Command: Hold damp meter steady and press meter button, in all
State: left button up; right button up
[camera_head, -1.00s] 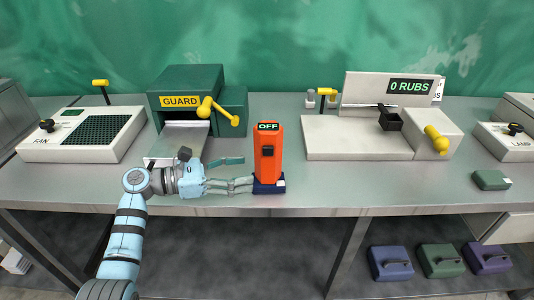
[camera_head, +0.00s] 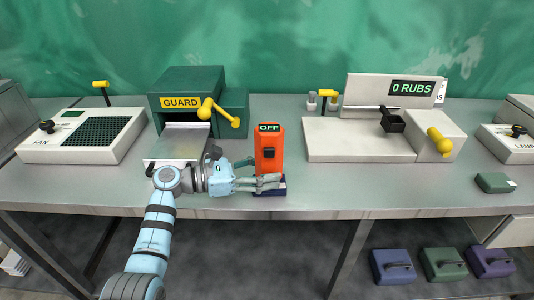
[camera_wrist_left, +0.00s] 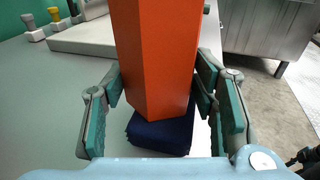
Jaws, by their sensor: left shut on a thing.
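The orange damp meter (camera_head: 268,146) stands upright at the front of the bench, with an "OFF" display at its top and a dark button (camera_head: 269,153) on its face. Its lower end meets a dark blue block (camera_head: 283,188). My left gripper (camera_head: 266,183) reaches in from the left and is shut on the meter's lower part. In the left wrist view, the finger pads lie on both sides of the meter (camera_wrist_left: 155,45), above the dark blue block (camera_wrist_left: 160,134). My right gripper is not in view.
A green guarded machine (camera_head: 186,82) stands behind my left arm, with a fan unit (camera_head: 70,148) farther left. A rub tester reading "0 RUBS" (camera_head: 355,140) stands to the right. A small green block (camera_head: 494,183) lies at the right. The bench front between is clear.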

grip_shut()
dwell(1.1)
